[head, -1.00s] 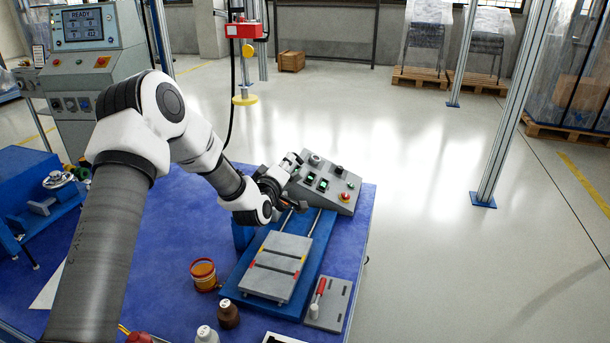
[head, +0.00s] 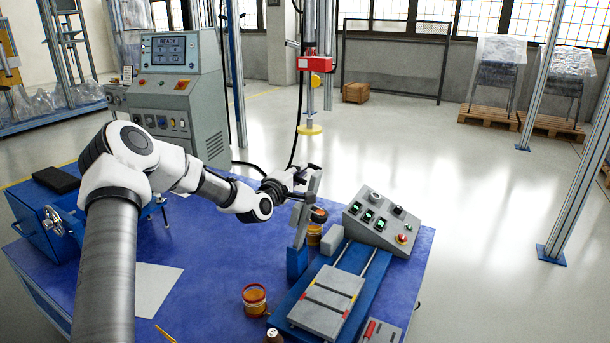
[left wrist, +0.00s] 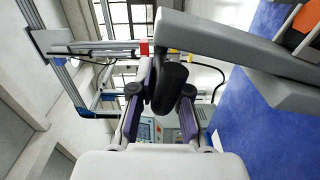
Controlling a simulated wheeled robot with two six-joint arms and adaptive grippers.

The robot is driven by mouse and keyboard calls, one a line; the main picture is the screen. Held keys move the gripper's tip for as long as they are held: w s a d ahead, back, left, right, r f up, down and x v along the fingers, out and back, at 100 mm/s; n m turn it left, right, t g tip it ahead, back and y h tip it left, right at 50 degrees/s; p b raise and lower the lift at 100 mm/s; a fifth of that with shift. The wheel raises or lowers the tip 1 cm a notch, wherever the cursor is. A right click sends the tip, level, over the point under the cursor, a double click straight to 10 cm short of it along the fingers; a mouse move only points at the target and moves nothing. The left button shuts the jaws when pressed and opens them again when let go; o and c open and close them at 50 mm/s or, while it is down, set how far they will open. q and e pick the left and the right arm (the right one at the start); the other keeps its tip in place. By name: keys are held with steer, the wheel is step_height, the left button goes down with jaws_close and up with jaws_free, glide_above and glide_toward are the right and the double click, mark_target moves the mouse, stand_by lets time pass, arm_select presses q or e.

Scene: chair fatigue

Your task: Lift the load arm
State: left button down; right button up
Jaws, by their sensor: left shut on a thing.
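The load arm (head: 301,228) is a grey bar that rises steeply, almost upright, from a blue post (head: 297,262) at the left of the test bench fixture. My left gripper (head: 306,178) is shut at its upper end. In the left wrist view, a black grip (left wrist: 170,87) sits between the two fingers of my left gripper (left wrist: 164,80), and the grey load arm (left wrist: 232,52) runs off to the right. The head view hides much of the grip behind the fingers. My right gripper is not in view.
A grey control box (head: 382,222) stands right of the load arm. A grey plate (head: 326,300) lies on the blue fixture in front. Orange-brown tins (head: 255,299) stand on the blue table (head: 215,262). A red hanging device (head: 314,64) is behind the gripper.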

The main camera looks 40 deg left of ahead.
arm_select(q)
steer(key=c, duration=1.1)
jaws_free()
steer(key=shift+c, duration=0.2)
steer(key=v, duration=0.7)
steer(key=shift+s, duration=0.15)
steer(key=shift+d+f, duration=0.1)
